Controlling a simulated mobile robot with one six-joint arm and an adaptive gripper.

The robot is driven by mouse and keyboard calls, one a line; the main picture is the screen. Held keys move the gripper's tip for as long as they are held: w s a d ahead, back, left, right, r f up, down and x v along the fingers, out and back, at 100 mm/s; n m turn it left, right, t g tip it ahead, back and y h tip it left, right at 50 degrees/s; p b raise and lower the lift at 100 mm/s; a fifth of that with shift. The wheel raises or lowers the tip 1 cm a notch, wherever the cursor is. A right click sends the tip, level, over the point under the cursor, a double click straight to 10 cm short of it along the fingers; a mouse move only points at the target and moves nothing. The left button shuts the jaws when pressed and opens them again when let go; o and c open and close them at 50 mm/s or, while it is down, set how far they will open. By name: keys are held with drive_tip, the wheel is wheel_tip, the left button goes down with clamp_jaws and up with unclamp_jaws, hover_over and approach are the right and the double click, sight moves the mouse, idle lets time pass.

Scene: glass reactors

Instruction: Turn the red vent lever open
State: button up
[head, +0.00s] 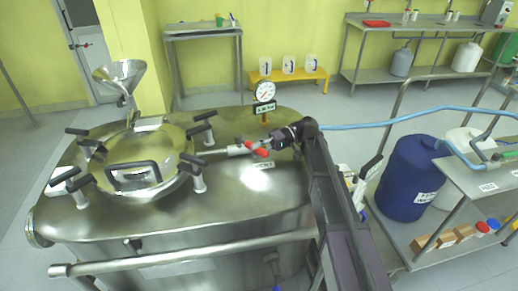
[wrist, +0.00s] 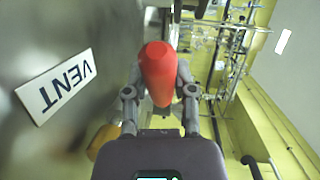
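The red vent lever (wrist: 158,72) fills the middle of the wrist view, its rounded end towards the top. My gripper (wrist: 160,85) has one finger on each side of it, and both fingers appear to press against it. In the head view the red lever (head: 261,152) sits on a short metal pipe on top of the steel reactor (head: 240,195). My gripper (head: 276,141) reaches it from the right. A white VENT label (wrist: 55,85) lies left of the lever in the wrist view. The fingertips are partly hidden by the lever.
A pressure gauge (head: 265,92) stands just behind my gripper. The round lid (head: 135,160) with black-handled clamps and a steel funnel (head: 120,75) are to the left. A blue drum (head: 410,180) and a side bench (head: 480,180) stand at the right.

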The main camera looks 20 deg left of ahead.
drive_tip(key=o, duration=0.4)
drive_tip(key=shift+o, duration=0.2)
